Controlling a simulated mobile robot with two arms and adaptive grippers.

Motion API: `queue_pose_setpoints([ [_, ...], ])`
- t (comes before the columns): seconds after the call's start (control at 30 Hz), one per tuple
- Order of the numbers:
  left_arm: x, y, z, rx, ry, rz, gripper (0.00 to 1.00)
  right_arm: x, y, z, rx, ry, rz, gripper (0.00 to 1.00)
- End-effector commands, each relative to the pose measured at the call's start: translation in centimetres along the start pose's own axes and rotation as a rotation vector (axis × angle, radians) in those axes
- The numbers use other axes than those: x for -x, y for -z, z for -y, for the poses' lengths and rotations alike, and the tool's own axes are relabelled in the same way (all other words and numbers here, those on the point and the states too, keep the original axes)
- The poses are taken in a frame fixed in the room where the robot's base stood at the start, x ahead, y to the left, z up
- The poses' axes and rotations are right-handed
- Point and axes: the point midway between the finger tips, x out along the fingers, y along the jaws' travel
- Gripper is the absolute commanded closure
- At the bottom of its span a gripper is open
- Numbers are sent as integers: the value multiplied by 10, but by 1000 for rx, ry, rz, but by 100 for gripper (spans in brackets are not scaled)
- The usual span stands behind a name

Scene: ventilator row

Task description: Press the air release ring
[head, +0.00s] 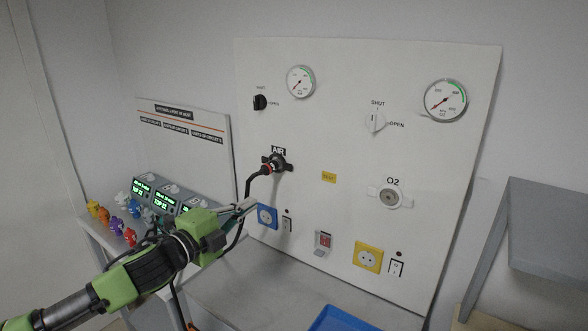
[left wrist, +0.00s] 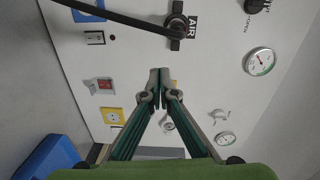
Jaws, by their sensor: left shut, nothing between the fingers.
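The AIR outlet (head: 277,161) is a dark fitting on the white wall panel, below the AIR label. Its ring is too small to make out clearly. A black hose (head: 249,187) with an orange-red band at its end is plugged into it and hangs down. The outlet also shows at the top of the left wrist view (left wrist: 177,24), with the hose running left. My left gripper (head: 253,204) is below and left of the outlet, in front of the panel, apart from the outlet. Its fingertips meet in the left wrist view (left wrist: 160,74) with nothing between them. My right gripper is not in view.
The panel also bears an O2 outlet (head: 389,198), two gauges, a black knob (head: 260,102), a white knob (head: 376,121), a blue socket (head: 267,216) and a yellow socket (head: 368,257). A blue tray (head: 342,319) is below.

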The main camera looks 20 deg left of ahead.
Motion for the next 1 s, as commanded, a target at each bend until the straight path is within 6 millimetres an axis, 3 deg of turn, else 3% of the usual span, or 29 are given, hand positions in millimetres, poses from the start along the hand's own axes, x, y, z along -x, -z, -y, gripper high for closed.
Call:
queue_pose_setpoints([
  [0.03, 1, -2, 12, -37, 15, -11, 100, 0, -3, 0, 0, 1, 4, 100],
  [0.17, 3, -2, 27, -81, 35, -28, 100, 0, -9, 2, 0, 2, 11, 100],
  [0.63, -3, -2, 30, -84, 39, -29, 100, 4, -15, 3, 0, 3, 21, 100],
  [0.77, -19, 0, 35, -82, 42, -30, 100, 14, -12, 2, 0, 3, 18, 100],
  [1.0, -67, 1, 36, -82, 40, -30, 100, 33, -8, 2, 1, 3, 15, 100],
])
